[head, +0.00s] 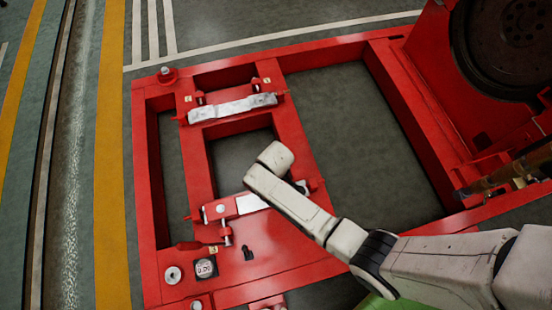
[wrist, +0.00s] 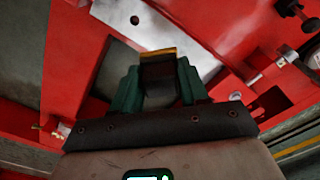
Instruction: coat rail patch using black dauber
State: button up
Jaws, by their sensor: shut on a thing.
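In the wrist view my gripper (wrist: 160,82) has green fingers and is shut on a dark block with a yellow-tan edge (wrist: 158,56), which I take to be the black dauber. Its working face is hidden. Just beyond it lies a pale bare-metal plate (wrist: 190,30) with a round hole, on red framework; I cannot tell whether they touch. In the head view this looks like the near metal plate (head: 250,203) on the red cross rail, partly covered by my arm. My gripper and the dauber are hidden there. I cannot make out which area is the rail patch.
The red base frame (head: 335,52) has open bays showing grey floor. A second metal bar (head: 232,108) lies on the far cross rail. A red-handled clamp (head: 190,245), a small numbered dial (head: 205,267) and a washer-like ring (head: 173,275) are at the near left. A large dark wheel (head: 508,35) stands at upper right.

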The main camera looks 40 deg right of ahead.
jog(key=shift+f+b, duration=3.35)
jog(key=shift+f, duration=0.3)
jog(key=shift+r+p, duration=0.1)
jog(key=shift+p, duration=0.2)
jog(key=shift+f+b, duration=0.75)
jog(key=shift+f, duration=0.3)
jog(key=shift+a+r, duration=0.1)
jog(key=shift+w+a, duration=0.15)
jog(key=shift+a, duration=0.15)
jog(key=shift+w+a, duration=0.25)
jog(key=shift+a, duration=0.35)
jog(key=shift+a, duration=0.1)
